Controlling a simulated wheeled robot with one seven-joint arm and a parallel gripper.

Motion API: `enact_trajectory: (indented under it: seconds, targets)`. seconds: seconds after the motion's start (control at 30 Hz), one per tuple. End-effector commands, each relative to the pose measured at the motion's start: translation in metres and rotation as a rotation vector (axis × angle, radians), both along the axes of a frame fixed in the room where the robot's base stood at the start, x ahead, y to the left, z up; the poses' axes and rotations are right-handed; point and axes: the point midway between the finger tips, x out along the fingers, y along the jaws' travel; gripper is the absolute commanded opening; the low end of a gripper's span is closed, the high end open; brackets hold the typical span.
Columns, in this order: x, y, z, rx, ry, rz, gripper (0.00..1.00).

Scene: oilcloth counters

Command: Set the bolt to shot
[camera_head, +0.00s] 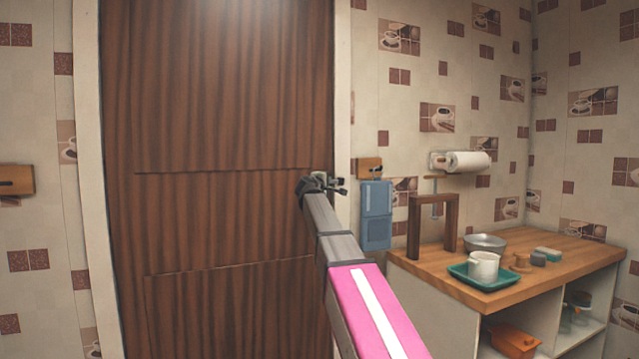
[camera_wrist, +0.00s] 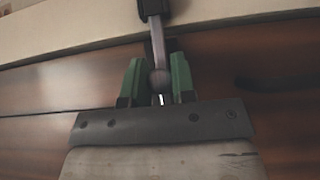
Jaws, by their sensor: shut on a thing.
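The bolt's grey bar (camera_wrist: 158,45) shows in the wrist view. It runs from the wooden door (camera_wrist: 70,78) across its edge onto the cream frame (camera_wrist: 80,27). Its far end meets a dark keeper (camera_wrist: 151,7) at the top of the picture; how deep it sits inside cannot be told. My gripper (camera_wrist: 157,76) has its two green fingers closed on the bolt's rounded knob (camera_wrist: 161,80). In the head view my gripper (camera_head: 334,185) is at the right edge of the brown door (camera_head: 220,110), and the arm and gripper hide much of the bolt.
A wooden counter (camera_head: 560,250) stands to the right, with a green tray (camera_head: 490,284), a white mug (camera_head: 484,266), a metal bowl (camera_head: 485,242) and a wooden stand (camera_head: 414,225). A blue box (camera_head: 376,215) hangs on the wall beside the door frame. A paper roll (camera_head: 468,162) is above the counter.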

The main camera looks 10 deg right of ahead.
Motion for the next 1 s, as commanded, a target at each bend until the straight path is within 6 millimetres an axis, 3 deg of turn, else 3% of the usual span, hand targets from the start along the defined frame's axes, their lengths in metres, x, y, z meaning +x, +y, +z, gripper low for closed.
enact_trajectory:
  seconds: [0.1,0.37,0.4,0.43,0.47,0.77,1.0]
  targets:
    - [0.003,-0.012,0.004,-0.006,-0.004,0.000,0.00]
    - [0.003,-0.012,0.005,-0.008,-0.006,0.000,0.00]
    - [0.003,-0.012,0.005,-0.008,-0.006,0.000,0.37]
    - [0.003,-0.012,0.005,-0.008,-0.006,0.000,0.47]
    - [0.003,-0.012,0.004,-0.008,-0.005,0.000,0.49]
    - [0.003,-0.011,0.002,-0.004,-0.002,0.000,0.49]
    - [-0.014,-0.003,0.001,-0.004,-0.002,0.001,0.49]
